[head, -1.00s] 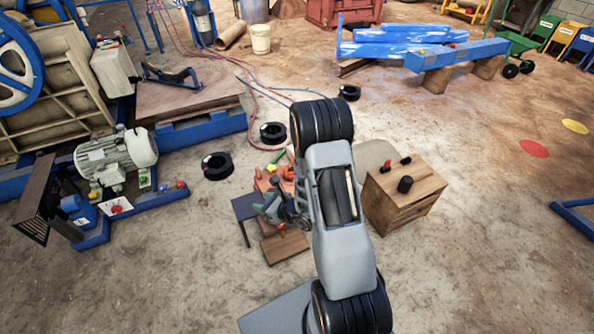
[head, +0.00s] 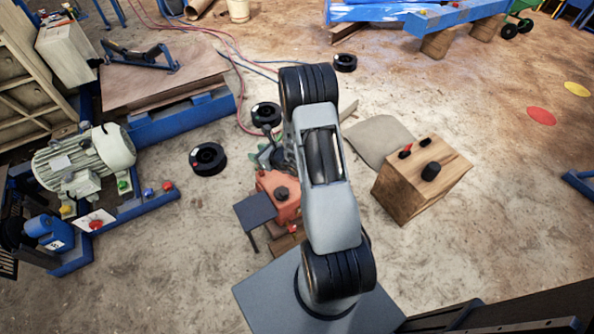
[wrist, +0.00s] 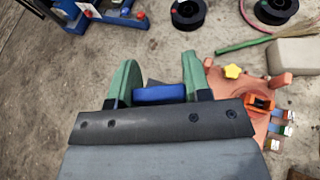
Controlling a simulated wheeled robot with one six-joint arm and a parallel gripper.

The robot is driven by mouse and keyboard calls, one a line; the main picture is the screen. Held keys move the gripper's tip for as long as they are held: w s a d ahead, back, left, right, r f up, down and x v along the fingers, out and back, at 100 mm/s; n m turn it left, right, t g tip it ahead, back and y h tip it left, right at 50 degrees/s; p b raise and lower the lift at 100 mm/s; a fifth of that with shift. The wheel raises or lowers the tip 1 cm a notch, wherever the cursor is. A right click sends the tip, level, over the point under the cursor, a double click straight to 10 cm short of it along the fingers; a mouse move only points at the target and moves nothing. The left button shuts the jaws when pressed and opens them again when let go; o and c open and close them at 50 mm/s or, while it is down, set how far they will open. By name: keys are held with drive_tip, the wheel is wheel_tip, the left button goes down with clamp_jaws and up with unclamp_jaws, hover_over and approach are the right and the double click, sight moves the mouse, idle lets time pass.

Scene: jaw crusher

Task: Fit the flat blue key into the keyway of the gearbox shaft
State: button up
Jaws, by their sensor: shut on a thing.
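In the wrist view, the flat blue key (wrist: 160,94) lies crosswise between the green fingers of my gripper (wrist: 160,88). The gripper is shut on it. In the head view, my gripper (head: 266,155) is partly hidden behind my arm, beyond an orange-red housing (head: 268,184) that looks like the gearbox. A dark round part (head: 282,193) is on its top; I cannot tell whether it is the shaft. The keyway is not visible. In the wrist view, an orange-red body (wrist: 254,88) lies right of the fingers, apart from the key.
A small dark table (head: 255,211) stands left of the housing, and a wooden cabinet (head: 420,185) stands right of my arm. Black spools (head: 208,159) lie on the floor. A motor (head: 85,160) on a blue frame is at the left. Open floor lies between.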

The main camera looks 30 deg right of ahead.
drive_tip(key=w+d+f+m+h+b, duration=0.1)
drive_tip(key=w+d+f+h+b, duration=0.1)
drive_tip(key=d+f+b, duration=0.4)
drive_tip(key=w+d+f+m+h+b, duration=0.1)
drive_tip(key=w+d+f+m+b, duration=0.1)
drive_tip(key=w+d+f+b, duration=0.2)
drive_tip(key=w+d+f+m+h+b, duration=0.1)
drive_tip(key=w+d+f+b, duration=0.3)
drive_tip(key=d+f+b, duration=0.4)
drive_tip(key=shift+d+f+m+t+h, duration=0.15)
drive_tip(key=shift+d+f+h, duration=0.1)
drive_tip(key=shift+d+f, duration=0.55)
drive_tip(key=shift+d+f+m+t+h, duration=0.1)
drive_tip(key=shift+d+f+h, duration=0.25)
drive_tip(key=shift+d, duration=0.75)
drive_tip(key=shift+d+f+m+t+h, duration=0.2)
drive_tip(key=shift+d+f, duration=0.45)
drive_tip(key=shift+d, duration=0.3)
drive_tip(key=shift+f+b, duration=0.85)
drive_tip(key=shift+f, duration=1.5)
drive_tip(key=o, duration=1)
